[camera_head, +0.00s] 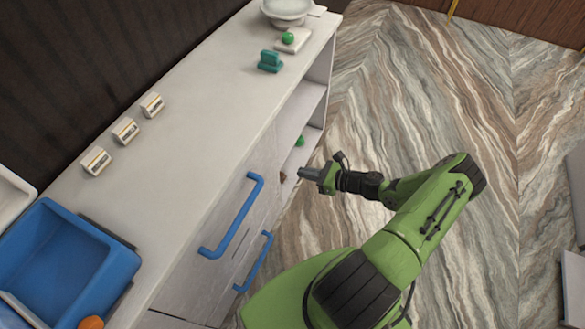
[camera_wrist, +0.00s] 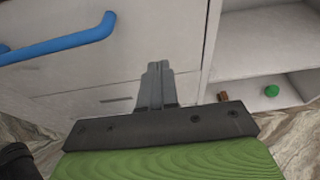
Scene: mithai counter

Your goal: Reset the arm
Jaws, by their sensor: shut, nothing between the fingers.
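My gripper (camera_head: 308,174) is at the end of my green arm, beside the front of the white counter. In the wrist view my gripper (camera_wrist: 158,68) has its two grey fingers together with nothing between them. It points at the counter's front, near the edge between the closed fronts and the open shelves. I cannot tell whether the fingertips touch the front.
The counter (camera_head: 190,110) has blue handles (camera_head: 233,217) close to my gripper. Its open shelf holds a green ball (camera_wrist: 271,90) and a small brown block (camera_wrist: 223,96). On top stand a blue bin (camera_head: 65,262), several small labelled boxes (camera_head: 125,131) and a teal object (camera_head: 270,61).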

